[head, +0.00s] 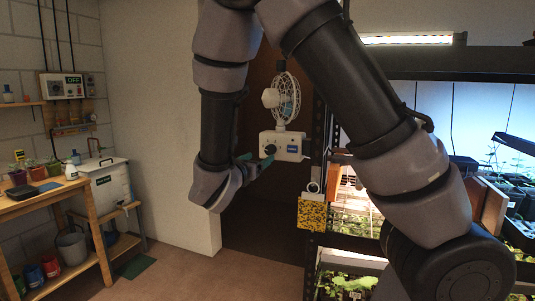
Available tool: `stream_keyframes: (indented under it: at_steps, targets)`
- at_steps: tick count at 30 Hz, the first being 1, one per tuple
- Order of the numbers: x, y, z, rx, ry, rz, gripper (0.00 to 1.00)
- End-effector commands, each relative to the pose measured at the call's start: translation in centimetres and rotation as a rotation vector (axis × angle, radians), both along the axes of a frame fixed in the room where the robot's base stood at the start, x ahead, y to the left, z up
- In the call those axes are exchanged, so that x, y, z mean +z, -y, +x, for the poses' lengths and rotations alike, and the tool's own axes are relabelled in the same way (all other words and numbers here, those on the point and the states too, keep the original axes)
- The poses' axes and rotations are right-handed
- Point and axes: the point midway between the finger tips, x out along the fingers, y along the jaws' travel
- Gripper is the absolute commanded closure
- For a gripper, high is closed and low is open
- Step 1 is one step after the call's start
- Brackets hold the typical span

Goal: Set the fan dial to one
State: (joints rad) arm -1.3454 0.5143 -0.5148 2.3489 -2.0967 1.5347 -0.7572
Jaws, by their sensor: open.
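A small white fan (287,97) with a round caged head is fixed beside the rack's dark post, near the middle of the head view. Its white control box (288,142) is below the head. A round dark dial (270,149) sits on the left part of the box's front, and a blue label is to its right. The dial's pointer and numbers are too small to read. My gripper (257,161) is open, with teal fingertips just left of and slightly below the dial. I cannot tell whether a fingertip touches the dial.
The seedling rack (350,237) with lit trays fills the right side. A yellow speckled card (312,214) hangs on its near edge, below the fan. A wooden bench (40,200) with pots stands at the left.

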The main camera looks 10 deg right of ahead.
Motion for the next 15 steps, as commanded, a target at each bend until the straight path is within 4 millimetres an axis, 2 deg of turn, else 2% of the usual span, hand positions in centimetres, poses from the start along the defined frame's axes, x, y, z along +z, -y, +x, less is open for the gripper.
stream_keyframes:
  at_steps: [6, 12, 15]
  targets:
    - [0.0, 2.3, 3.8, -0.005, 0.001, 0.001, 0.27]
    - [0.0, 3.5, 6.0, -0.003, 0.002, 0.003, 0.27]
    - [0.0, 3.8, 6.5, -0.002, 0.0, 0.002, 0.27]
